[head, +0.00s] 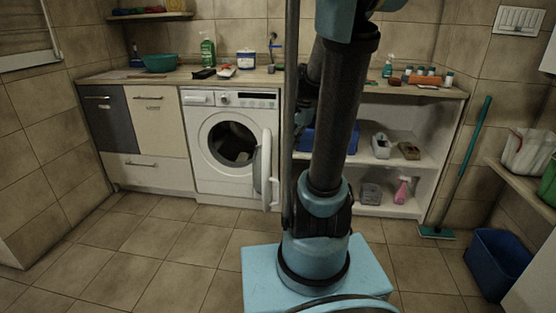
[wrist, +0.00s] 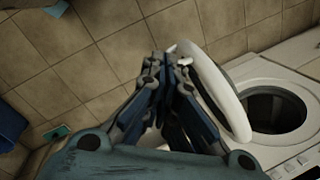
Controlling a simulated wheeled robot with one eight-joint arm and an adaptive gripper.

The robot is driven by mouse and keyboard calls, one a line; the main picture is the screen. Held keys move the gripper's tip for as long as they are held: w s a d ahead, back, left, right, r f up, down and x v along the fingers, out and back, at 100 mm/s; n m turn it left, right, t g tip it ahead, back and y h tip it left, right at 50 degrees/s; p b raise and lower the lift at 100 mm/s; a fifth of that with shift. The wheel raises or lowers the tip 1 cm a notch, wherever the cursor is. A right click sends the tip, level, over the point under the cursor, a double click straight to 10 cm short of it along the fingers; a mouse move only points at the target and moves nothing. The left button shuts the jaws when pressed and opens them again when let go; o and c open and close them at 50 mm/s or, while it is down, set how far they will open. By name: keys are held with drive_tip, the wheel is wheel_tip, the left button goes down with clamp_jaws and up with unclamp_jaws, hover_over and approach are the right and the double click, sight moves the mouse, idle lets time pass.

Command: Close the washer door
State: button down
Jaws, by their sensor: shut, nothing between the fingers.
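The white washer (head: 207,178) stands under the counter, and its round door (head: 265,168) is swung open towards the room, hinged on the right side of the opening. Laundry shows inside the dark drum. In the wrist view the door (wrist: 232,105) stands out edge-on beside the dark drum opening (wrist: 272,110). My gripper (wrist: 168,62) is shut and empty, with its fingertips close beside the door's outer edge; I cannot tell whether they touch. In the head view my arm covers the area right of the door, and the gripper is not clearly visible there.
Cabinets (head: 157,123) stand left of the washer and open shelves (head: 400,158) to the right. A green mop (head: 437,233) and a blue bin (head: 495,262) are at the right. The floor in front of the washer is clear on the left.

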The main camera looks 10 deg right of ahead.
drive_tip(key=w+d+f+m+y, duration=0.1)
drive_tip(key=w+d+f+m, duration=0.15)
drive_tip(key=w, duration=0.35)
drive_tip(key=w+d+f+m, duration=0.2)
drive_tip(key=w+m, duration=0.2)
drive_tip(key=w, duration=0.2)
drive_tip(key=w+d+f+m+y, duration=0.1)
drive_tip(key=w+d+f+m, duration=0.15)
drive_tip(key=w, duration=0.35)
approach(267, 170)
drive_tip(key=w+d+f, duration=0.3)
drive_tip(key=d+f, duration=0.1)
drive_tip(key=shift+w+a+f, duration=0.1)
drive_tip(key=shift+a, duration=0.35)
drive_tip(key=shift+w+a+f, duration=0.1)
drive_tip(key=shift+w+a, duration=0.05)
drive_tip(key=shift+a, duration=0.3)
drive_tip(key=shift+a, duration=0.1)
